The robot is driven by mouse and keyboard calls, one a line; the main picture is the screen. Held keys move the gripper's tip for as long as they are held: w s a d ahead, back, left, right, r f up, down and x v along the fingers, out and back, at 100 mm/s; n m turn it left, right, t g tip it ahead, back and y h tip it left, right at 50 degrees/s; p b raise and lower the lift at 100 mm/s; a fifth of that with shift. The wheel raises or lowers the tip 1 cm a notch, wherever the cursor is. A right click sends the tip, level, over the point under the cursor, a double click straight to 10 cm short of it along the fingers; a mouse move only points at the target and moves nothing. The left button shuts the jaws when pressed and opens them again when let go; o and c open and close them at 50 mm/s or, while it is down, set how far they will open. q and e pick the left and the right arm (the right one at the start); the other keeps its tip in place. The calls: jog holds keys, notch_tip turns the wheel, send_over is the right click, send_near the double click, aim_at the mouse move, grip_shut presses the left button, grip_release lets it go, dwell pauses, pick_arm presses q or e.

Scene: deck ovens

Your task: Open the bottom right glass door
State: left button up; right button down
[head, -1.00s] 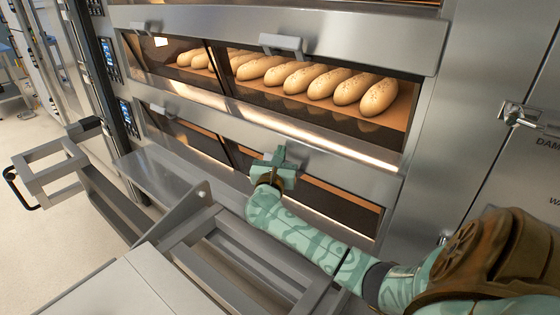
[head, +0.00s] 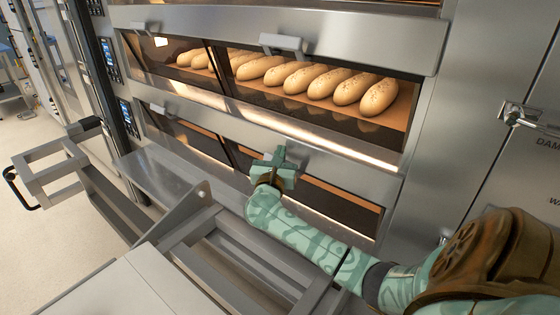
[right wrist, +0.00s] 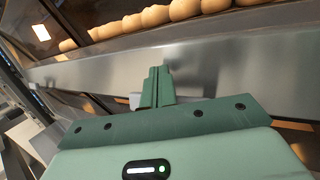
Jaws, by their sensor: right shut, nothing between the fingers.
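The bottom right glass door (head: 330,201) is a dark pane in a steel frame, low on the oven front. Its pane looks closed. My right gripper (head: 279,155) is at the upper left part of this door, where it covers the handle area. In the right wrist view, the gripper fingers (right wrist: 157,82) are together, in front of the steel strip above the door. A small light grey piece, possibly the handle, shows beside them at the left. Whether the fingers touch it I cannot tell. My left gripper is not in view.
Above is a deck with several loaves (head: 310,80) behind glass and a handle (head: 282,44). A steel shelf (head: 165,180) and a grey metal frame (head: 240,255) stand in front of the oven. A steel cabinet with a latch (head: 515,114) is at the right.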

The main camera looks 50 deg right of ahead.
jog(key=shift+f, duration=0.1)
jog(key=shift+s+a+f+b, duration=0.1)
jog(key=shift+a+f+b, duration=0.05)
jog(key=shift+f+b, duration=0.4)
jog(key=shift+a+f+b, duration=0.1)
jog(key=shift+f+b, duration=0.2)
jog(key=shift+f, duration=0.35)
jog(key=shift+d+f+b, duration=0.2)
jog(key=shift+f+b, duration=0.35)
jog(key=shift+f, duration=0.35)
jog(key=shift+f+b, duration=0.3)
jog(key=shift+f, duration=0.1)
pick_arm(q)
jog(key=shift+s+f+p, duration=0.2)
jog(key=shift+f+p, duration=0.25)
jog(key=shift+p, duration=0.8)
pick_arm(e)
jog(key=r+v, duration=0.1)
jog(key=v, duration=0.6)
jog(key=shift+r, duration=0.15)
jog(key=shift+a, duration=0.15)
jog(key=shift+r, duration=0.15)
